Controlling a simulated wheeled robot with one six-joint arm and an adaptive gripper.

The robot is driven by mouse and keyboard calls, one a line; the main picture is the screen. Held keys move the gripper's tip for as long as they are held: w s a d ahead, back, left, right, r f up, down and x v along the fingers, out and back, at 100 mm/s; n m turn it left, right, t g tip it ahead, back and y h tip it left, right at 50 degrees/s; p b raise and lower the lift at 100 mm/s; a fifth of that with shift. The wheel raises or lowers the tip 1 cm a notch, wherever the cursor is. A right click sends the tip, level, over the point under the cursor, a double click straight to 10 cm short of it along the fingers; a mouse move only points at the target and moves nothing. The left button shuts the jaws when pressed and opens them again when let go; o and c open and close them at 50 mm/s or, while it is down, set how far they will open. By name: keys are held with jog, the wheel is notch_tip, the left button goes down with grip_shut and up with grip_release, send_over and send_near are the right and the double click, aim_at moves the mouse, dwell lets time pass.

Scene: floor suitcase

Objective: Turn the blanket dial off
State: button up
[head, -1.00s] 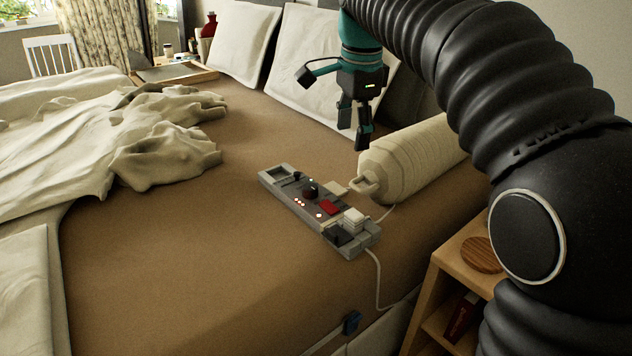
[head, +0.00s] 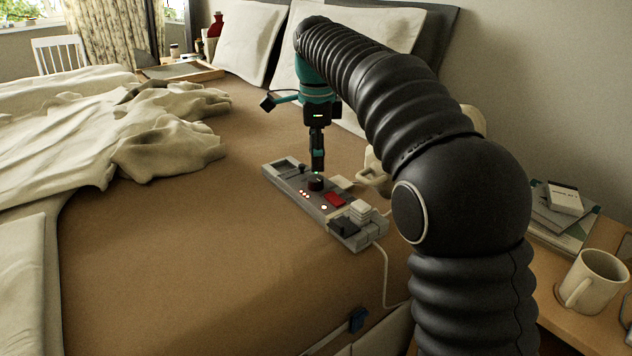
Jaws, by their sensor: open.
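A grey control panel (head: 310,206) lies on the brown bed sheet, with a cable leading off its near end. A dark round dial (head: 315,184) stands up near its middle, beside small red and white lights and a red block (head: 335,199). A small dark knob stands farther up the panel, near its far end. My gripper (head: 317,168) points straight down just above the dark dial, its fingertips very near the dial's top. It holds nothing that I can see. From this side the fingers overlap, and whether they touch the dial cannot be told.
A cream roll (head: 374,172) lies right of the panel, mostly hidden behind my arm. A nightstand (head: 570,318) at right carries a mug (head: 592,281) and books (head: 562,217). A crumpled blanket (head: 150,135) covers the left of the bed. The sheet left of the panel is clear.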

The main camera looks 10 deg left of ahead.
aim_at(316, 178)
notch_tip(316, 178, down, 6)
jog(key=shift+w+r+b, duration=0.15)
jog(key=shift+b, duration=0.5)
jog(key=c, duration=1.1)
